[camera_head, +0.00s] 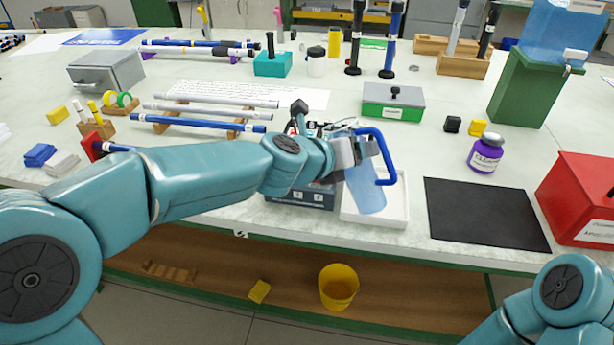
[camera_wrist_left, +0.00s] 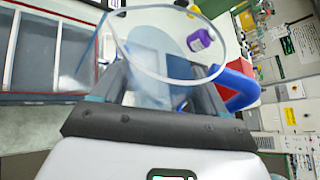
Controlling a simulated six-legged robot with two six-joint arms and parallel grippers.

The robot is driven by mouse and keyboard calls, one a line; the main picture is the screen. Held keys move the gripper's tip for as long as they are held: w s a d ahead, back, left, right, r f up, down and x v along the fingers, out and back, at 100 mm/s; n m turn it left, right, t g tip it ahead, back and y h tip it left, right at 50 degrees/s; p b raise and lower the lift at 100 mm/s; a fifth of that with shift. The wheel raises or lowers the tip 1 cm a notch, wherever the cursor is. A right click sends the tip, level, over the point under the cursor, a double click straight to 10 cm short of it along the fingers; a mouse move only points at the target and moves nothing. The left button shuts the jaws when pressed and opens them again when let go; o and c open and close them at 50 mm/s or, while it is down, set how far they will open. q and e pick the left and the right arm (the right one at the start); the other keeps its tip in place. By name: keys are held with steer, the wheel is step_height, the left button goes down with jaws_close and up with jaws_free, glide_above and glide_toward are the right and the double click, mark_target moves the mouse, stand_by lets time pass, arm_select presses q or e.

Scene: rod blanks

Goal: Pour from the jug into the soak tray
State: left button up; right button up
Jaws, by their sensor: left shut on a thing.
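The jug (camera_head: 369,192) is translucent pale blue with a thick blue handle (camera_head: 389,160) on its right. My left gripper (camera_head: 352,153) is shut on the jug near its upper part. The jug leans slightly in the head view and appears over the white soak tray (camera_head: 396,222); I cannot tell whether it touches the tray. In the left wrist view the jug's clear round rim and wall (camera_wrist_left: 165,70) lie between my fingers, with the blue handle (camera_wrist_left: 238,86) at the right. No stream is visible. My right gripper is out of view; only part of that arm shows.
A dark box (camera_head: 300,194) stands left of the tray, partly behind my arm. A black mat (camera_head: 485,215) and a red box (camera_head: 580,195) lie right. A purple bottle (camera_head: 485,154) and green case (camera_head: 393,101) stand behind. A yellow bucket (camera_head: 338,287) is on the lower shelf.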

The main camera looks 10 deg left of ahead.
arm_select(q)
steer(key=shift+n, duration=0.3)
stand_by(0.9)
steer(key=shift+d+h, duration=0.1)
steer(key=shift+h, duration=0.2)
steer(key=shift+b, duration=0.35)
steer(key=shift+f+n, duration=0.1)
steer(key=shift+n, duration=0.3)
stand_by(0.8)
steer(key=shift+d+h, duration=0.1)
steer(key=shift+h, duration=0.3)
steer(key=shift+s, duration=0.1)
steer(key=shift+f, duration=0.1)
